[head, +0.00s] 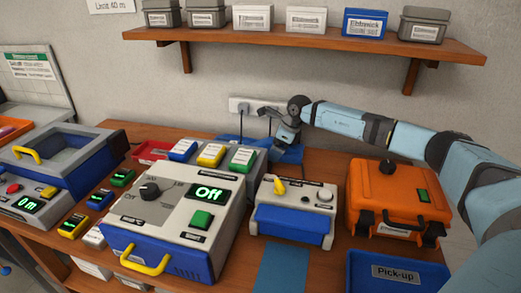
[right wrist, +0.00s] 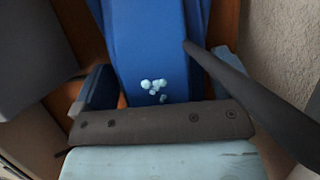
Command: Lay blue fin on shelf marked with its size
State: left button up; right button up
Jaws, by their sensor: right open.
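My right gripper (head: 281,127) reaches in from the right and is open, low against the wall behind the testbench. Below it lies a blue piece (head: 290,154) on the wooden bench, partly hidden by the devices in front. In the right wrist view a blue surface (right wrist: 150,45) with a small cluster of pale blue lumps (right wrist: 153,86) lies in front of the gripper; I cannot tell if it is the blue fin. My left gripper is not in view.
A grey device reading Off (head: 175,215), a smaller blue-fronted device (head: 291,222) and an orange case (head: 385,195) crowd the bench. A blue Pick-up tray (head: 375,283) is at front right. A socket strip (head: 252,106) is on the wall behind the gripper.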

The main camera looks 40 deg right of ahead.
jog(key=shift+r, duration=0.15)
jog(key=c, duration=1)
